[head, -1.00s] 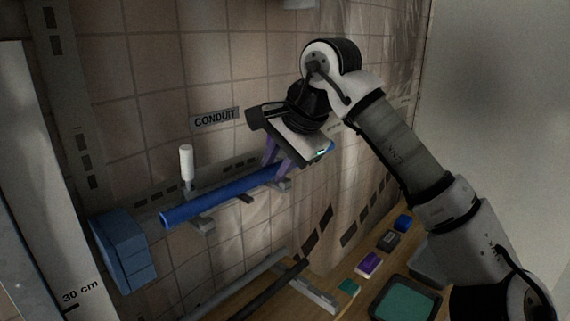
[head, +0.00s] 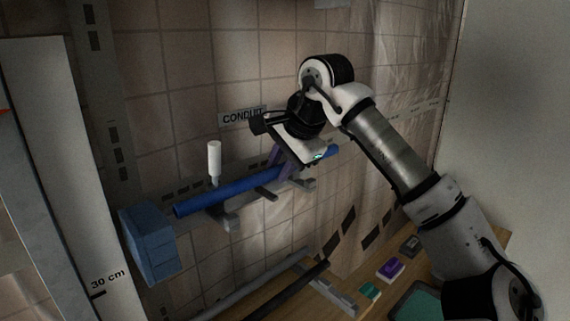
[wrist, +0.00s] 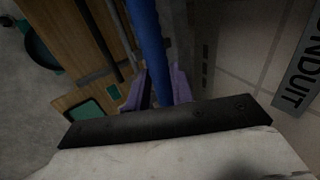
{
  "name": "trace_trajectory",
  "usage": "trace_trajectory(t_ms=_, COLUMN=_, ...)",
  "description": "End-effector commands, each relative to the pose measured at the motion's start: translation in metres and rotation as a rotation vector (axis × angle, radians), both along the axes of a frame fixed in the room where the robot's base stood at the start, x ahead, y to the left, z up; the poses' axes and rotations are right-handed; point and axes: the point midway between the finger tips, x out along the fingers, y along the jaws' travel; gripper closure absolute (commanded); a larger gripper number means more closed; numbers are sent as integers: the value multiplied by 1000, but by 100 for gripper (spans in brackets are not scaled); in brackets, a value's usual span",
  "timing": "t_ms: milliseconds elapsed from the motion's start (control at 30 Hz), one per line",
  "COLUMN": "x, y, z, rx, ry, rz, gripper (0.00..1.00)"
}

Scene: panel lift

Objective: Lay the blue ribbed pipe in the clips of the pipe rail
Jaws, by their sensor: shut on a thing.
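The blue ribbed pipe (head: 225,194) lies nearly level along the pipe rail under the CONDUIT label (head: 241,116). My gripper (head: 275,167), with purple fingers, is shut on the pipe right of its middle. In the wrist view the pipe (wrist: 147,40) runs up from between the fingers (wrist: 158,88). The rail's grey clips (head: 231,219) show below the pipe, one toward its left end and another (head: 304,184) near the gripper. I cannot tell whether the pipe is seated in them or just above.
A blue box (head: 150,243) stands on the wall just past the pipe's left end. A white cylinder (head: 214,160) stands upright behind the pipe. Below are a dark bar (head: 285,290) and a wooden bench with a purple box (head: 390,269) and a green-lined tray (head: 425,304).

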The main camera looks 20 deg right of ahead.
Motion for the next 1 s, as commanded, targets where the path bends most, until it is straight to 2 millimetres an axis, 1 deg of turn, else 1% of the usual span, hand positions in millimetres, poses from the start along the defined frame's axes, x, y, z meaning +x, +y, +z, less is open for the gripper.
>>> trace_trajectory(t_ms=33, x=0, y=-1, z=-8, rx=0, ry=0, rz=-1, gripper=100)
trace_trajectory(t_ms=100, x=0, y=0, z=-13, rx=0, ry=0, rz=-1, gripper=100)
trace_trajectory(t_ms=400, x=0, y=-1, z=-29, rx=-1, ry=1, rz=-1, gripper=100)
trace_trajectory(t_ms=600, x=0, y=-1, z=-32, rx=-1, ry=1, rz=-1, gripper=100)
trace_trajectory(t_ms=900, x=0, y=-1, z=-32, rx=-1, ry=1, rz=-1, gripper=100)
trace_trajectory(t_ms=933, x=0, y=-1, z=-32, rx=-1, ry=1, rz=-1, gripper=73)
trace_trajectory(t_ms=1000, x=0, y=-1, z=-32, rx=-1, ry=1, rz=-1, gripper=64)
